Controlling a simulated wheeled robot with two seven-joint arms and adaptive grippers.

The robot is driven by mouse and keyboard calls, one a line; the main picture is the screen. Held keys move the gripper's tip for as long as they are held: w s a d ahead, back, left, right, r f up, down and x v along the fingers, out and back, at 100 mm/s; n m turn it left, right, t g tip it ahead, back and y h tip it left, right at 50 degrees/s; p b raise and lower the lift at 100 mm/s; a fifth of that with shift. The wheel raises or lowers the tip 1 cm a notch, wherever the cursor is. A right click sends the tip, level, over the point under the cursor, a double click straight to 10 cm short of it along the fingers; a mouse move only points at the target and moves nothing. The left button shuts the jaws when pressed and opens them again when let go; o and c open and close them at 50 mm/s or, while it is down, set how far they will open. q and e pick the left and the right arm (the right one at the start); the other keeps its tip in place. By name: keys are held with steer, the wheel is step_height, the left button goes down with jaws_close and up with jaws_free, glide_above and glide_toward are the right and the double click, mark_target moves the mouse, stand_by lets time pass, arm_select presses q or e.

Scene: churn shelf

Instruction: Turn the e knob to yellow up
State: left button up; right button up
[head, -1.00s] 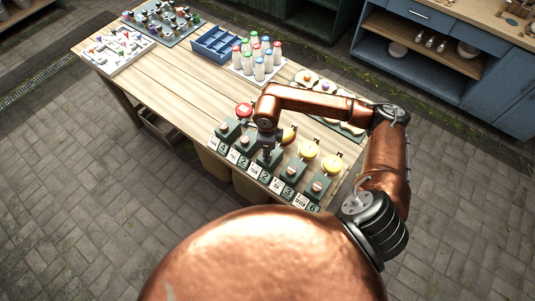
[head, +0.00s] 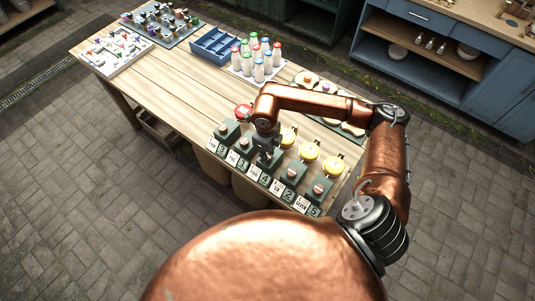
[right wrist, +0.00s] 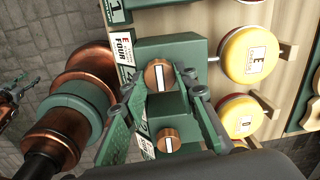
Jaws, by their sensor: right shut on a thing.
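The e knob (right wrist: 158,76) is a round copper dial with a white stripe, on a green box whose card reads E FOUR. In the right wrist view it sits between the fingertips of my right gripper (right wrist: 160,86), which is shut on it. In the head view, the right gripper (head: 267,155) is down at the middle of the row of boxes and hides the knob. The disc tagged E (right wrist: 250,55) shows a yellow face with a reddish rim beside the box.
The neighbouring box has a copper knob (right wrist: 168,141) close under my fingers and a yellow disc tagged D (right wrist: 241,117). More knobs (head: 292,173) and a red disc (head: 243,110) line the table edge. Bottles (head: 259,70) and a blue tray (head: 214,44) stand farther back.

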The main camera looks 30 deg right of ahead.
steer(key=o, duration=1.1)
steer(key=shift+o, duration=0.2)
step_height(320, 180, up, 12)
steer(key=shift+s+a, duration=0.15)
steer(key=shift+a, duration=0.1)
